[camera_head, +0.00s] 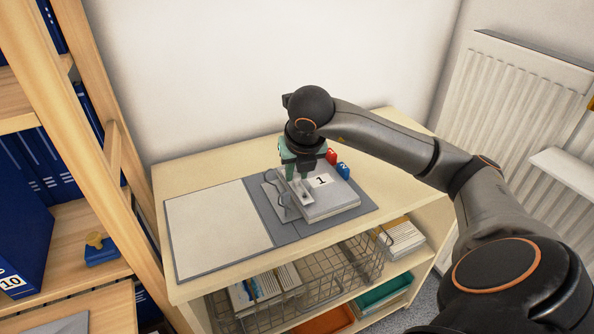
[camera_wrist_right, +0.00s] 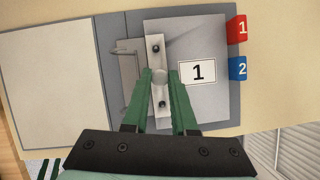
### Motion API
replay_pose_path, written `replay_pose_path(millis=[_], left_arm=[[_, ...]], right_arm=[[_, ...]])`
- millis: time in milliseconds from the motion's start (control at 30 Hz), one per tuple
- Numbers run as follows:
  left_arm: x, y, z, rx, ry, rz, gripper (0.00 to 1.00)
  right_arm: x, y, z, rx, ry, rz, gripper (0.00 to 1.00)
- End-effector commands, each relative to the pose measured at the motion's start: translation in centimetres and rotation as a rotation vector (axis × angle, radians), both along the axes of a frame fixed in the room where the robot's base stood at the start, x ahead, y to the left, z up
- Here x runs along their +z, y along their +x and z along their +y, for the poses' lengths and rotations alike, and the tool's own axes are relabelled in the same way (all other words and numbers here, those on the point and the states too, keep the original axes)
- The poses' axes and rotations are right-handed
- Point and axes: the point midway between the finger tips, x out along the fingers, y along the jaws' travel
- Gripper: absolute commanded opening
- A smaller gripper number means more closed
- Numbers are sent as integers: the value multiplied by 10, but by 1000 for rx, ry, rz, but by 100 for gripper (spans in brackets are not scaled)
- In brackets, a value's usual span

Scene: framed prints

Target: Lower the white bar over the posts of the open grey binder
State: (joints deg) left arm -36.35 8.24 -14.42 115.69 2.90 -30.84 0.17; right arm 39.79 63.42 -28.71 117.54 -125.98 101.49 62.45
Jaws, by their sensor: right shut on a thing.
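The open grey binder (camera_head: 262,205) lies flat on the shelf top, its pale inner cover to the left and a grey stack of sheets with a "1" label (camera_head: 322,181) to the right. My right gripper (camera_head: 302,177) points down over the stack's left edge. It is shut on the middle of the white bar (camera_head: 307,196). In the right wrist view the bar (camera_wrist_right: 154,54) runs along the stack's edge between the green fingers (camera_wrist_right: 160,76), with a dark round spot near each end. I cannot tell whether the posts pass through it. My left gripper is out of view.
Red (camera_head: 331,156) and blue (camera_head: 343,170) tabs stick out at the stack's edge. Below are a wire basket (camera_head: 325,270) and trays. A wooden rack (camera_head: 110,150) stands left, a radiator (camera_head: 500,100) right.

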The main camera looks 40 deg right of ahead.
Motion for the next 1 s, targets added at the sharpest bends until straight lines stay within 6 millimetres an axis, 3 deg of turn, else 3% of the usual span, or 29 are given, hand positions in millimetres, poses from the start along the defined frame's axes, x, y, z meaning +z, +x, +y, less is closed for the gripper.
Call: replay_pose_path(millis=[600, 633, 933, 1000], left_arm=[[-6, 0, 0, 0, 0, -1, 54], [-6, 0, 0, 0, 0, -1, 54], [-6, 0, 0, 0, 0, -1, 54], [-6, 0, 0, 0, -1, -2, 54]], right_arm=[[-7, 0, 0, 0, 0, 0, 0], [-7, 0, 0, 0, 0, 0, 26], [-7, 0, 0, 0, 0, 0, 60], [-7, 0, 0, 0, 0, 0, 60]])
